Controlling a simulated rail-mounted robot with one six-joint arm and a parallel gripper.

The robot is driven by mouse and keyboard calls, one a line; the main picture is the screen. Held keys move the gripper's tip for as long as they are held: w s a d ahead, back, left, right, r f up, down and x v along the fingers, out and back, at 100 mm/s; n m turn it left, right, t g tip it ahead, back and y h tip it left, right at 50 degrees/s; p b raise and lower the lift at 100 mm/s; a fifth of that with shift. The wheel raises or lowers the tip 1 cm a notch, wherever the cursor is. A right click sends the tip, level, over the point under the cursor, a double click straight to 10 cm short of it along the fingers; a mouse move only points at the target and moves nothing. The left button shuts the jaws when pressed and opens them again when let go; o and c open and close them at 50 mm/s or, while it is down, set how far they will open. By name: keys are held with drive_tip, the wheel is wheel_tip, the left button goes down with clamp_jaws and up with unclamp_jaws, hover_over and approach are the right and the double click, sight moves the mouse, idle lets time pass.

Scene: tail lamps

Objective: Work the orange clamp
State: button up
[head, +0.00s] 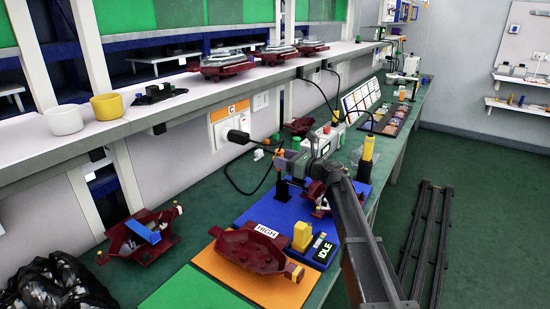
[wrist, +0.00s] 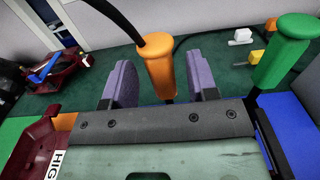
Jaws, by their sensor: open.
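The orange clamp's handle (wrist: 157,66) stands upright in the wrist view, with a dark stem below it. My gripper (wrist: 161,82) is open, with one purple finger on each side of the handle. A gap shows on both sides, so neither finger touches it in the picture. The lower part of the clamp is hidden behind my gripper's body. In the head view my gripper (head: 291,163) is over the back of the blue mat (head: 263,211), small and partly hidden, and the clamp is hard to make out there.
A green handle (wrist: 285,50) stands close to the right of my gripper. A black cable passes behind the orange handle. A dark red lamp housing (head: 249,248) marked HIGH lies on the orange mat (head: 262,290).

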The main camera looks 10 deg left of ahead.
drive_tip(key=x, duration=0.4)
clamp_jaws()
